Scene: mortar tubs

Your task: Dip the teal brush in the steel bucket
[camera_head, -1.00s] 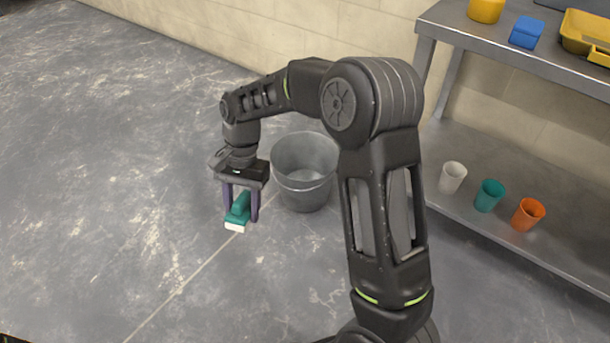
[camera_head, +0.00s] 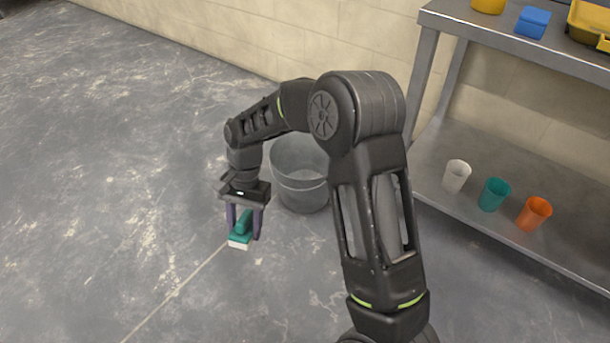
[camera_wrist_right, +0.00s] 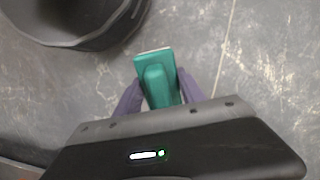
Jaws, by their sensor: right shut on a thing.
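The teal brush (camera_head: 243,229) has a teal handle and a pale bristle edge at its lower end. My right gripper (camera_head: 243,232) is shut on it, with the bristles pointing down and clear of the bucket. The brush also shows between the purple fingers in the right wrist view (camera_wrist_right: 155,80). The steel bucket (camera_head: 302,185) stands on the floor, just right of and behind the gripper in the head view. Part of its rim is hidden by my arm. Its dark wall shows at the upper left of the right wrist view (camera_wrist_right: 95,38). My left gripper is not in view.
A metal shelf unit (camera_head: 455,213) stands at the right against a block wall. Its lower shelf holds a white cup (camera_head: 456,177), a teal cup (camera_head: 494,195) and an orange cup (camera_head: 534,213). The floor at left is clear.

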